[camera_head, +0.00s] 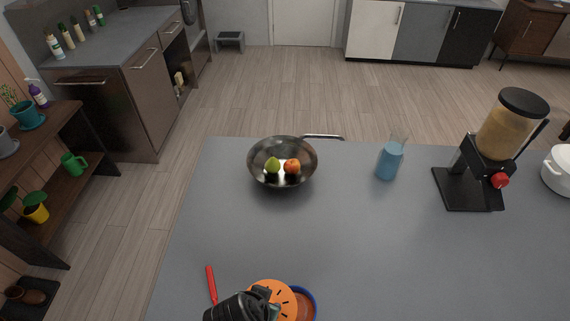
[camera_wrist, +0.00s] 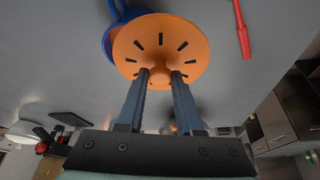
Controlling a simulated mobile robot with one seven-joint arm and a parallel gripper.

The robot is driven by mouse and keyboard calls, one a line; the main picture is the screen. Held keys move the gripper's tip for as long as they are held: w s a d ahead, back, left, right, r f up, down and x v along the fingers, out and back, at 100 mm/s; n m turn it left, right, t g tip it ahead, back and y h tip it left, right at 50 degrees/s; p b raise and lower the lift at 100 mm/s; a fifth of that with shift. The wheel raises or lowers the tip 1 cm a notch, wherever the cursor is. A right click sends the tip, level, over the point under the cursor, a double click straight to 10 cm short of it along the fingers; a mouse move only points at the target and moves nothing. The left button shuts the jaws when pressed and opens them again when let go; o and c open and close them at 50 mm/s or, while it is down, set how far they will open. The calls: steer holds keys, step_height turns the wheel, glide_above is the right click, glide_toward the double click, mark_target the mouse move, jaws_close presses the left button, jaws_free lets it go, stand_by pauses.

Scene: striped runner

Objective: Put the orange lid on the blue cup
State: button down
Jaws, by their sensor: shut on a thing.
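The orange lid (camera_head: 274,293) is a round disc with dark slots and a central knob. My gripper (camera_wrist: 161,76) is shut on the knob in the wrist view, where the lid (camera_wrist: 185,38) faces the camera. The blue cup (camera_head: 308,299) is at the bottom of the head view, its rim and brownish inside showing to the right of the lid. In the wrist view the cup (camera_wrist: 112,18) shows behind the lid's upper left edge. The lid overlaps the cup off-centre; I cannot tell whether they touch. My gripper also shows in the head view (camera_head: 262,300), its fingertips partly hidden.
A red-handled utensil (camera_head: 211,284) lies left of my gripper. A metal pan (camera_head: 254,163) with a green and a red fruit stands farther back. A blue-filled glass (camera_head: 389,163), a black-based dispenser (camera_head: 468,190) and a white pot (camera_head: 560,172) are to the right. The counter's middle is clear.

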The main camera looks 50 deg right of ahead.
mark_target(291, 304)
steer(key=s+d+r+m, duration=0.1)
steer(key=d+m+g+p, duration=0.1)
steer(key=d, duration=0.1)
steer(key=s+d+r+m+p, duration=0.1)
steer(key=m, duration=0.1)
steer(key=shift+s+d+r+g, duration=0.3)
steer(key=shift+r, duration=0.05)
steer(key=shift+s+d+m, duration=0.1)
steer(key=shift+s+m, duration=0.1)
steer(key=shift+m, duration=0.1)
step_height(291, 304, down, 5)
steer(key=b, duration=0.5)
steer(key=shift+f, duration=0.1)
steer(key=shift+f+b, duration=0.6)
steer(key=shift+f, duration=0.2)
steer(key=shift+f, duration=0.4)
jaws_free()
stand_by(0.4)
steer(key=shift+r, duration=0.15)
